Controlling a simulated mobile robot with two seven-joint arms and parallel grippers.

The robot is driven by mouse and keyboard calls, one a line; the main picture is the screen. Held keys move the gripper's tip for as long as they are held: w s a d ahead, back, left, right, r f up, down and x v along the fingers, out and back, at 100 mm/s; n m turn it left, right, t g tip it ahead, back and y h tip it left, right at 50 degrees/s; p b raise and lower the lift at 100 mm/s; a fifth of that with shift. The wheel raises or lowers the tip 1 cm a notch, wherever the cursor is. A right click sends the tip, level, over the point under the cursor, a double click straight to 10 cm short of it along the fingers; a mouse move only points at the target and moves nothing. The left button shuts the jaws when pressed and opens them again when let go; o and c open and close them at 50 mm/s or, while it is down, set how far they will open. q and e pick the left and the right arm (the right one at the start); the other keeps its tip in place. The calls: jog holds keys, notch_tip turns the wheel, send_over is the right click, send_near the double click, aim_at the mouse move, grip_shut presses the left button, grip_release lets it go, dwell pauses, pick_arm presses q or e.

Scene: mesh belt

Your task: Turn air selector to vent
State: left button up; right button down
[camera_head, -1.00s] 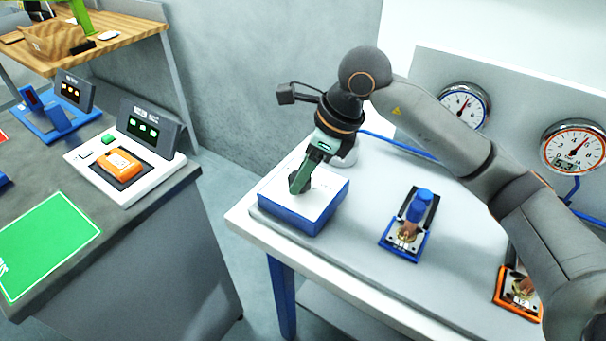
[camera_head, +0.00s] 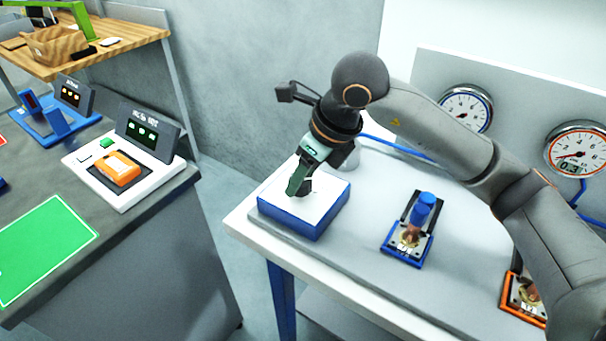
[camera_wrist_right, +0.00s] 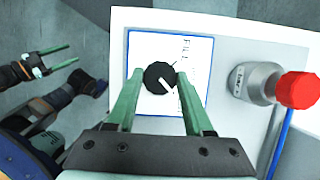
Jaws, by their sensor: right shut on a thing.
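The air selector is a blue box with a white top (camera_head: 335,193) at the left end of the grey table. Its round black knob (camera_wrist_right: 160,77) shows in the right wrist view, with a white pointer line slanting to the lower right. The word "FILL" (camera_wrist_right: 187,48) is printed beside it; other lettering is partly hidden by a finger. My right gripper (camera_head: 298,190) is shut on the knob, its green fingers (camera_wrist_right: 158,88) on either side. My left gripper (camera_wrist_right: 66,57) shows at the left of the wrist view, open and empty, away from the box.
Two round gauges (camera_head: 466,109) (camera_head: 580,150) are on the back panel. A blue-capped fitting (camera_head: 424,209) and an orange-framed one (camera_head: 524,292) stand to the right. A red-capped grey cylinder (camera_wrist_right: 296,90) is beside the box. A grey bench (camera_head: 150,222) stands left across a gap.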

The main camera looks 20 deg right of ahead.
jog(key=shift+c, duration=1.4)
grip_release()
jog(key=v, duration=1.2)
jog(key=shift+r, duration=0.25)
jog(key=shift+d, duration=0.1)
